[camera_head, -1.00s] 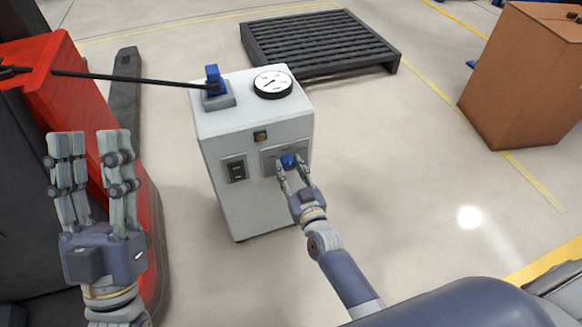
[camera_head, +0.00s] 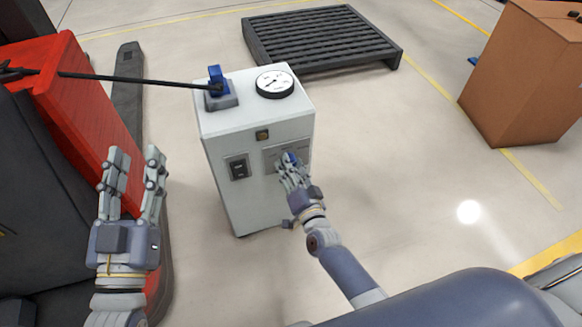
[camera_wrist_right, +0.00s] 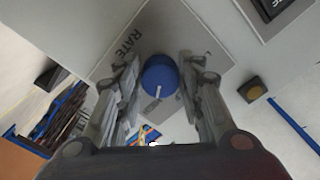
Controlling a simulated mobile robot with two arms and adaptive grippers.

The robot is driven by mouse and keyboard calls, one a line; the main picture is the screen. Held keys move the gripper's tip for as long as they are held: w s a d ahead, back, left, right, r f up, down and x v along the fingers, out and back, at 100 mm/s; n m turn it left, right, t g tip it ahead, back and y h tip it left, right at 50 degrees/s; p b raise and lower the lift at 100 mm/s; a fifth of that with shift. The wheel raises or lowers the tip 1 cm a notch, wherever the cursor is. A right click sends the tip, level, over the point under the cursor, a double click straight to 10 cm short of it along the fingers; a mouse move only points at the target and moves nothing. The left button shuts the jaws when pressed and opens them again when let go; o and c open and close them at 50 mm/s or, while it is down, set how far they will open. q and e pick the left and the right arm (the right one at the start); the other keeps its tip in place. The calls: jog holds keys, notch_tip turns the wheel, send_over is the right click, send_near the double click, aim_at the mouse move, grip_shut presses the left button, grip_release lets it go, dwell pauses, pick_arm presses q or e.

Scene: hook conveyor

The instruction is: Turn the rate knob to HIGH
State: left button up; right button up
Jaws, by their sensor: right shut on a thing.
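The blue rate knob (camera_head: 291,157) is on a grey plate on the front of a white machine cabinet (camera_head: 225,205). My right gripper (camera_head: 290,168) is at the knob and mostly covers it in the head view. In the right wrist view, the knob (camera_wrist_right: 160,75) sits between the two fingers of my right gripper (camera_wrist_right: 158,82), which is shut on it. A white pointer mark shows on the knob, and the word RATE is on the plate (camera_wrist_right: 130,45). The HIGH mark cannot be read. My left gripper (camera_head: 135,160) is open and empty, left of the cabinet.
A round gauge (camera_head: 274,84) and a blue lever (camera_head: 217,80) are on the cabinet top. A black switch (camera_head: 238,167) and a small yellowish button (camera_head: 262,134) are on its front. A red machine (camera_head: 75,95) stands left; a dark pallet (camera_head: 320,40) and carton (camera_head: 525,75) lie beyond.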

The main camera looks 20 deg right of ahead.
jog(key=shift+m, duration=0.3)
jog(key=o, duration=1.1)
jog(key=shift+c, duration=0.2)
jog(key=s, duration=1.2)
jog(key=shift+d, duration=0.2)
